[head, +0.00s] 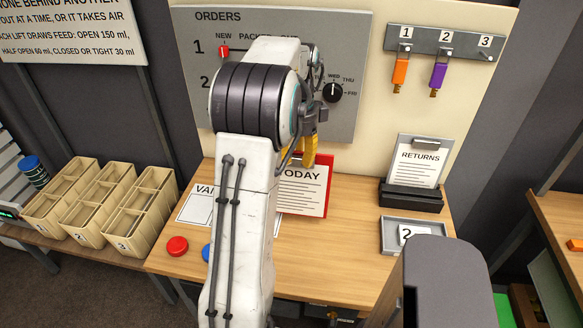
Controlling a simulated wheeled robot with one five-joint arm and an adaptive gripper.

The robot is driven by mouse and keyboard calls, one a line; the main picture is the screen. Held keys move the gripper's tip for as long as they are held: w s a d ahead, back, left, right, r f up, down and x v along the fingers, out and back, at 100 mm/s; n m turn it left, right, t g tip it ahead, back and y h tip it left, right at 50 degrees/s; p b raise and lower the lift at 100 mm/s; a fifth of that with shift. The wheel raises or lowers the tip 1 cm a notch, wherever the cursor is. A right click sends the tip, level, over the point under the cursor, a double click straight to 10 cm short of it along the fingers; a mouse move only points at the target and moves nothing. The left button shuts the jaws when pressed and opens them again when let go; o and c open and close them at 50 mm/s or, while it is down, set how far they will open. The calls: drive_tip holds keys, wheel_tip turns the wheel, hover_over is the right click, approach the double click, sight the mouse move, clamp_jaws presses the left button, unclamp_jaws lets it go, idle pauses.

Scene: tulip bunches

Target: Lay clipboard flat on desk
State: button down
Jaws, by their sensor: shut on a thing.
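A red clipboard (312,192) with a white sheet headed "TODAY" is above or at the desk (330,250), its face toward me. It looks upright or slightly tilted, and I cannot tell whether its lower edge touches the desk. My gripper (310,152), with yellow fingers, is shut on its top edge. My arm hides the clipboard's left part. A second clipboard (418,163), headed "RETURNS", stands upright in a black holder (411,197) at the right of the desk.
A grey tray (388,246) with a "2" card sits at right. A paper sheet (194,206), a red button (177,246) and a partly hidden blue button (206,252) lie left. The orders panel (362,50) stands behind. Bare desk shows in the middle.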

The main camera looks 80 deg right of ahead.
sight(298, 188)
drive_tip(key=shift+w+d+f, duration=0.3)
drive_tip(key=shift+w+f, duration=0.2)
drive_tip(key=shift+w, duration=0.35)
drive_tip(key=shift+f+p, duration=0.3)
drive_tip(key=shift+f, duration=1.7)
drive_tip(key=shift+f, duration=0.2)
drive_tip(key=c, duration=1)
unclamp_jaws()
drive_tip(key=shift+o, duration=0.2)
